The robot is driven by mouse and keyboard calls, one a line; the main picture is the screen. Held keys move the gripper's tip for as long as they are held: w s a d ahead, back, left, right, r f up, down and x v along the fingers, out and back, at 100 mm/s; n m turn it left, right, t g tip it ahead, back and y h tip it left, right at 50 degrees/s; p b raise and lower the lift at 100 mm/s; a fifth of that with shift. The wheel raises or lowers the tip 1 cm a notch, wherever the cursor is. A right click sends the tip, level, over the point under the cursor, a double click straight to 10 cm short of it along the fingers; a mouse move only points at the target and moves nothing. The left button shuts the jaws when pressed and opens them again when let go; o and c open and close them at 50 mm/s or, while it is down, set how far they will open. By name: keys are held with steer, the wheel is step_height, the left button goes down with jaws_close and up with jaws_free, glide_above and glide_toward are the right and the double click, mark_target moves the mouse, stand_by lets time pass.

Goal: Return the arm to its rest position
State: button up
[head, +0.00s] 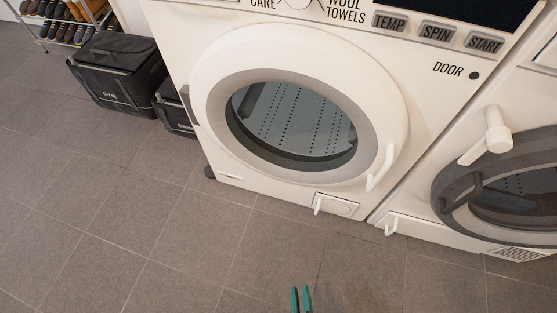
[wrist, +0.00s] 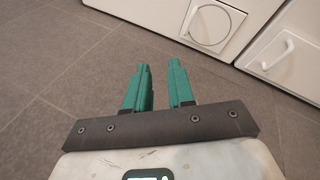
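My gripper (head: 301,298) shows at the bottom edge of the head view, low over the tiled floor, with only its two green fingertips in the picture. In the wrist view my gripper (wrist: 159,78) shows both green fingers side by side with a gap between them. Nothing is between the fingers. The rest of my arm is out of the head view.
A white washing machine (head: 190,40) with a closed round door stands ahead. A second machine (head: 470,110) stands to its right. A black bag (head: 115,75) and a shoe rack (head: 60,30) are at upper left. The grey floor (head: 130,220) is clear in front.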

steer(key=w+d+r+n+g+y, duration=0.1)
steer(key=d+r+n+g+y, duration=0.35)
steer(key=n, duration=0.75)
steer(key=w+d+r+n+g+y, duration=0.1)
steer(key=d+r+n+g+y, duration=0.3)
steer(key=d+n, duration=0.6)
steer(key=w+d+r+n+h, duration=0.3)
steer(key=w+r+n+h, duration=0.15)
steer(key=r, duration=0.25)
steer(key=w+d+r+n+h, duration=0.25)
steer(key=r+n+h, duration=0.2)
steer(key=r, duration=0.35)
steer(key=s+d+f+g+p, duration=0.2)
steer(key=s+f+g, duration=0.25)
steer(key=s, duration=0.65)
step_height(320, 180, up, 38)
steer(key=w+p, duration=0.1)
steer(key=p, duration=3.6)
steer(key=shift+a+r+g+p, duration=0.2)
steer(key=shift+a+g+p, duration=0.1)
